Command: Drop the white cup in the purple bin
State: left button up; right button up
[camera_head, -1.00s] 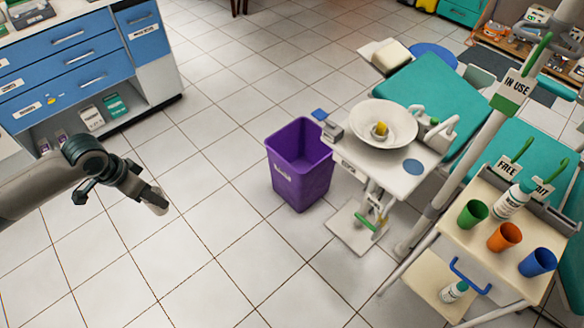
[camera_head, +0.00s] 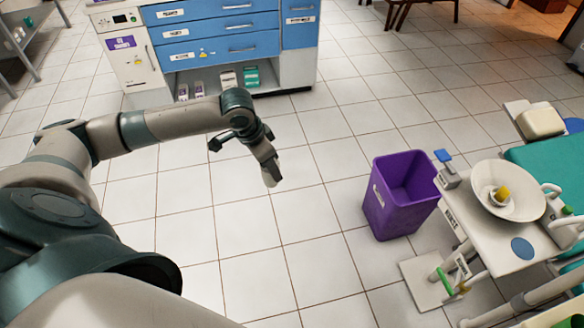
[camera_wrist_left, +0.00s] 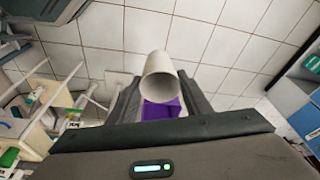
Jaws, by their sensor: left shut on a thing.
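The purple bin (camera_head: 402,196) stands on the tiled floor at the right in the head view, open at the top. My left gripper (camera_head: 270,172) is to the left of the bin and apart from it, pointing down. In the left wrist view the left gripper (camera_wrist_left: 160,95) is shut on the white cup (camera_wrist_left: 158,78), which sits between its two fingers. The purple bin (camera_wrist_left: 163,107) shows partly behind the cup there. The cup (camera_head: 272,180) is small at the fingertips in the head view. My right gripper is not in view.
A white basin (camera_head: 508,190) on a stand is just right of the bin, with a teal chair (camera_head: 550,155) behind. Blue drawers (camera_head: 225,35) stand at the back. Floor between my left gripper and the bin is clear.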

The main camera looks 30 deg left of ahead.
pick_arm(q)
jog(key=w+d+r+n, duration=0.1)
jog(key=d+r+n, duration=0.1)
jog(key=d+r, duration=0.5)
jog(key=w+d+r+n+y, duration=0.1)
jog(key=d+r+n, duration=0.2)
jog(key=d+r, duration=0.4)
notch_tip(320, 180, up, 4)
jog(key=shift+w+d+t, duration=0.3)
jog(key=shift+w+d, duration=0.05)
